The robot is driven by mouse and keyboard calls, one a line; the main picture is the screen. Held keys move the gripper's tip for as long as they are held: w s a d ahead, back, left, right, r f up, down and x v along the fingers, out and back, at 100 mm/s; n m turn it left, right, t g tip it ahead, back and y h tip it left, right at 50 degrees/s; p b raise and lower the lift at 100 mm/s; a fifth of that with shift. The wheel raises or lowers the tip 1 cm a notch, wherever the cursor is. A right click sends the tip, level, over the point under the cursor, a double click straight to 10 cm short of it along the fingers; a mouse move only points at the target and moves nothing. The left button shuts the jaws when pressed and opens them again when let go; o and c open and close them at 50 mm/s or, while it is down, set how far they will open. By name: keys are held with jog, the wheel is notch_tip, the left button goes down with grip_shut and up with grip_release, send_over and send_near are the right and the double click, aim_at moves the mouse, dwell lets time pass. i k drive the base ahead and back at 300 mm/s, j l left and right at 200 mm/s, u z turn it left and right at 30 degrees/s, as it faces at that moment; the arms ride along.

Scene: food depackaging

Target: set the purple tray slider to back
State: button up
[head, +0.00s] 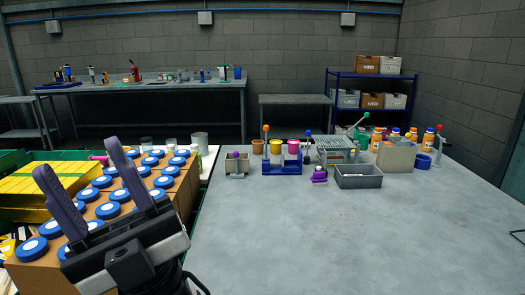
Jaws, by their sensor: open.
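My gripper (78,158) is at the lower left, raised in front of the boxes of blue-lidded jars, its two dark fingers spread and nothing between them. It is well to the left of the fixtures on the grey table. A small grey tray fixture (229,170) with a purple knob (236,155) stands at the table's back left. A low purple fixture (319,178) with a ball-like knob on top stands further right, beside a grey bin. I cannot tell which of the two is the purple tray slider, nor the slider's position.
The grey table (330,235) is clear in front. Around the fixtures stand a blue holder (282,168) with an orange-knobbed lever, a grey bin (360,182), a grate-topped box (335,150), a beige box (396,158) and orange bottles (428,140). Cardboard boxes of blue-lidded jars (112,205) crowd the left.

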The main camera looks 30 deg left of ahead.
aim_at(236, 175)
jog(key=l+u, duration=0.1)
jog(key=u, duration=0.65)
jog(key=i+l+u, duration=0.1)
jog(key=l+u, duration=0.9)
jog(key=l, duration=0.35)
jog(key=k+l+u, duration=0.2)
jog(key=l, duration=0.65)
jog(key=k+l, duration=0.15)
jog(key=l, duration=0.2)
jog(key=l+u, duration=0.1)
jog(key=l, duration=0.25)
jog(key=k+j, duration=0.05)
